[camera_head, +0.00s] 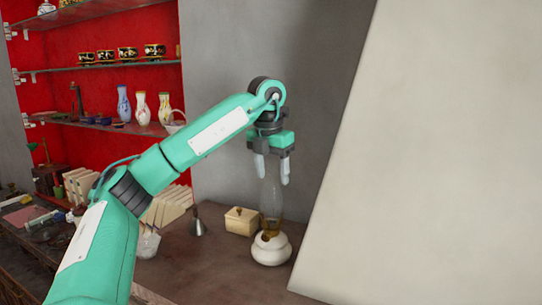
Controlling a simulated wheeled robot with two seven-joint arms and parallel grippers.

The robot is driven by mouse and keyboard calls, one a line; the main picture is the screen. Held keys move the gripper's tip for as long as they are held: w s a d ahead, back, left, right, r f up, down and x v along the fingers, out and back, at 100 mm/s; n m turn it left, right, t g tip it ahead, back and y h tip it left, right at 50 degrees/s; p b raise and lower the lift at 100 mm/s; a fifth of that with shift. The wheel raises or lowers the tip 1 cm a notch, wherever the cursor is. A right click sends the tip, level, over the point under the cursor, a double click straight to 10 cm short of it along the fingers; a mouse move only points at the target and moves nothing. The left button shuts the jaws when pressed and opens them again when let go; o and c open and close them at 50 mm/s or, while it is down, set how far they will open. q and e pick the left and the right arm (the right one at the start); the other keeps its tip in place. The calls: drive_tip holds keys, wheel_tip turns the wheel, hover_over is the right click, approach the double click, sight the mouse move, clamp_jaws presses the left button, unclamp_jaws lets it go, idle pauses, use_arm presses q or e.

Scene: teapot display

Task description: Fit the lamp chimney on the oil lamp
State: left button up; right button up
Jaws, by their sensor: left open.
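The oil lamp (271,249) stands on the brown counter, with a round white base and a brownish part above it. The clear glass lamp chimney (271,200) appears upright directly above the lamp, its lower end at the brownish part. I cannot tell whether it is fully seated. My left gripper (272,172) points down with its two pale fingers apart, at the top of the chimney. The chimney's upper end is faint between or behind the fingers. My right gripper is out of view.
A cream lidded box (241,221) and a small grey bell-shaped object (197,224) stand left of the lamp. Upright books (168,205) are farther left. Red-backed shelves (95,95) hold vases and cups. A large pale slanted surface (440,160) fills the right side.

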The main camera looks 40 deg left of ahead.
use_arm(q)
drive_tip(key=shift+r, duration=1.05)
wheel_tip(320, 180, up, 11)
drive_tip(key=s+p, duration=0.1)
drive_tip(key=p, duration=0.1)
drive_tip(key=shift+s+d+f+p, duration=0.15)
drive_tip(key=shift+s+p, duration=0.1)
drive_tip(key=shift+p, duration=0.1)
